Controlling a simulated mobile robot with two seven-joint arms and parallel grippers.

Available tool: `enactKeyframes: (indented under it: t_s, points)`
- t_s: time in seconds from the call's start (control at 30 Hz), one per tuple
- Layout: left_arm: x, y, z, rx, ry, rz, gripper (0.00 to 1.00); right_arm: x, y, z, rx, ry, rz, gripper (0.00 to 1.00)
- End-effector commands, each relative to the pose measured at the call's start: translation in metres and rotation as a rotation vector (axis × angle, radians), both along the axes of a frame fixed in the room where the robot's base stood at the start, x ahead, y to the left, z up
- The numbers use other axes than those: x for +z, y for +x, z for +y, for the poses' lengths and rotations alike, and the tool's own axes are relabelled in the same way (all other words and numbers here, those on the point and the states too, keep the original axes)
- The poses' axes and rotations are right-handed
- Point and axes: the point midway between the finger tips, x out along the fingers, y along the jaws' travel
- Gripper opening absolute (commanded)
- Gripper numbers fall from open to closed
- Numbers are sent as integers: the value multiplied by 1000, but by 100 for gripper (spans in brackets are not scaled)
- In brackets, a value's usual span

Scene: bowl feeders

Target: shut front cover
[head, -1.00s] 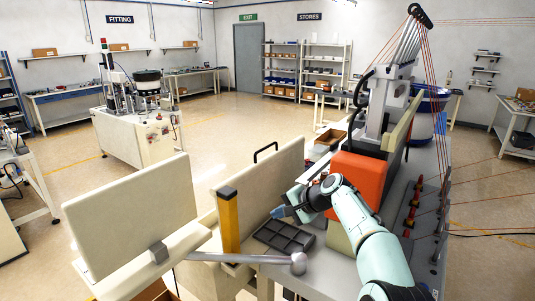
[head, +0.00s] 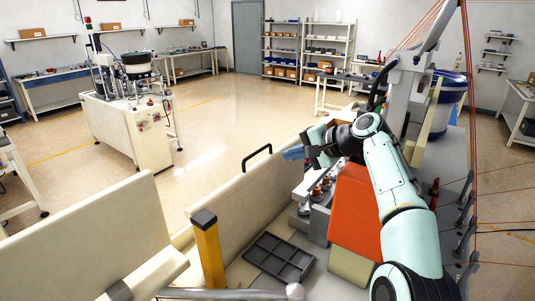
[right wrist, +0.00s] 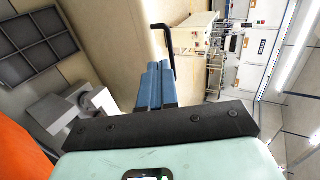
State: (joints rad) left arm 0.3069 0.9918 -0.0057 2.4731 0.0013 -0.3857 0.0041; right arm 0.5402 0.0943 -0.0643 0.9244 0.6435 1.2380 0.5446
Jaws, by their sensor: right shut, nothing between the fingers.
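The front cover appears to be the long cream panel (head: 244,205) with a black bar handle (head: 257,157) on its top edge. It stands up along the near left side of the machine, leaning slightly; its hinge is hidden. My right gripper (head: 292,153) is just right of the handle, above the panel's far part, with its blue fingers together and empty. In the right wrist view the blue fingers (right wrist: 155,88) are side by side, and the black handle (right wrist: 167,38) shows beyond their tips, apart from them as far as I can tell. My left gripper is out of view.
A dark compartment tray (head: 278,258) sits inside the machine. An orange block (head: 355,215) lies under my right arm. Another cream panel (head: 90,235) is at left.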

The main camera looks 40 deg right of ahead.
Motion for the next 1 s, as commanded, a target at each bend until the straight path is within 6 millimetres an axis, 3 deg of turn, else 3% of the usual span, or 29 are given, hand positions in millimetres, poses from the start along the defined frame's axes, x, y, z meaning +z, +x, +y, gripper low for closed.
enactKeyframes:
  t_s: [0.17,0.5,0.6,0.8,1.0]
  points:
    - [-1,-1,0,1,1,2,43,-14,21,7,4,2,3,0]
    - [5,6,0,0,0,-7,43,-48,81,25,4,2,2,0]
    - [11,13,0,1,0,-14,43,-50,98,29,4,2,-2,0]
    - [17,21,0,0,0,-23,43,-55,115,34,2,0,-1,0]
    - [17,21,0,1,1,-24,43,-58,119,34,1,0,0,0]
